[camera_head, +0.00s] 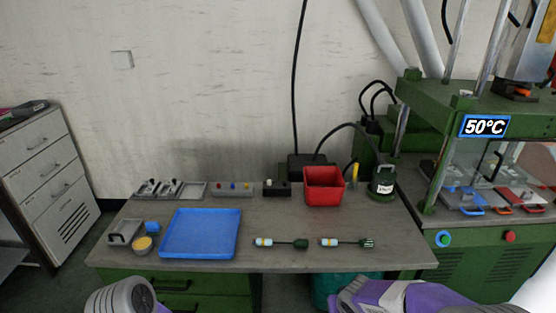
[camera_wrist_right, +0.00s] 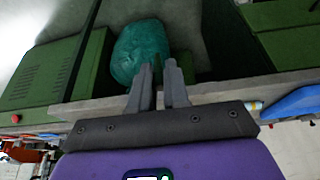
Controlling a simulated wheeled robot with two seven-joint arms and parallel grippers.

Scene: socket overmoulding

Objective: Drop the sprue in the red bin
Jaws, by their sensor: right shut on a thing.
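The red bin (camera_head: 324,187) stands open at the back of the workbench, right of its middle. No sprue can be made out on the bench. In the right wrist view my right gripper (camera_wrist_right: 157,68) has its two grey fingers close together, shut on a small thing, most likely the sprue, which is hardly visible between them. In the head view only purple and grey parts of my right arm show at the bottom right, and the gripper is out of the picture. Part of my left arm shows at the bottom left, without its gripper.
A blue tray (camera_head: 200,233) and two plugs with short leads (camera_head: 280,243) lie on the bench (camera_head: 390,252). A dark green device (camera_head: 382,182) stands right of the bin. A green press (camera_head: 440,125) is at the right. A teal bag (camera_wrist_right: 139,50) lies under the bench.

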